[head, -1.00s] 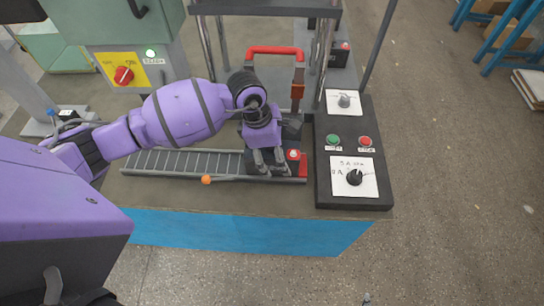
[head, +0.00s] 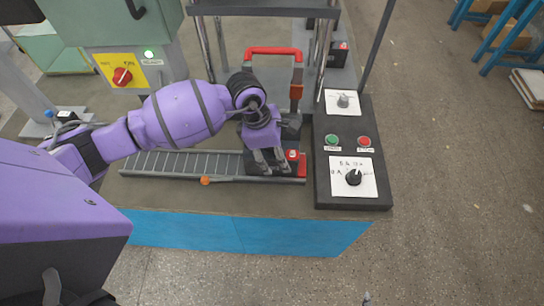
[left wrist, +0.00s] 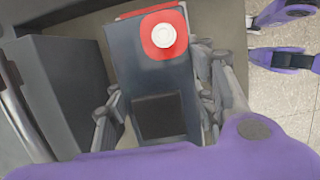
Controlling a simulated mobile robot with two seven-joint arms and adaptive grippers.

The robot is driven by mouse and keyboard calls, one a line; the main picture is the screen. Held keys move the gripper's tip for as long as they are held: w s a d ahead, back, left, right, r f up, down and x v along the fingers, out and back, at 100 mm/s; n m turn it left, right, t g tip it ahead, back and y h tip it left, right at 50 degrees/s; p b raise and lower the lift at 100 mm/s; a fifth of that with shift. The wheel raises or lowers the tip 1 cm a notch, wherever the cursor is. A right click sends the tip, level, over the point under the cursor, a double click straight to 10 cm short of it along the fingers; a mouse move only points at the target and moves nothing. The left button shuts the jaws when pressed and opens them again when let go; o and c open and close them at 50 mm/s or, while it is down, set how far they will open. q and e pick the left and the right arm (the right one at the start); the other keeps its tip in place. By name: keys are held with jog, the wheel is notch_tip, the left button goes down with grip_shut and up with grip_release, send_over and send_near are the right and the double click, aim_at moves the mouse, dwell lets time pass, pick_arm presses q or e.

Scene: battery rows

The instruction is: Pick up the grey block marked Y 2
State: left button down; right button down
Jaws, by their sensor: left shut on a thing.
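My left gripper (head: 272,166) is shut on a dark grey block at the right end of the roller track. The block (head: 281,168) has a red top patch with a white round terminal. In the left wrist view the same block (left wrist: 150,80) lies between the two fingers, with its red patch at the far end. No Y 2 mark can be read on it. I cannot tell whether the block is clear of the track. My right gripper is not in view.
The roller track (head: 185,164) runs left along the bench, with an orange knob (head: 206,181) at its front rail. A black control panel (head: 322,150) stands close on the right. A red handle (head: 275,51) and metal posts rise behind. Another dark block (head: 337,58) sits farther back.

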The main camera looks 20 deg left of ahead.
pick_arm(q)
jog(key=shift+w+r, duration=0.15)
jog(key=shift+r, duration=0.1)
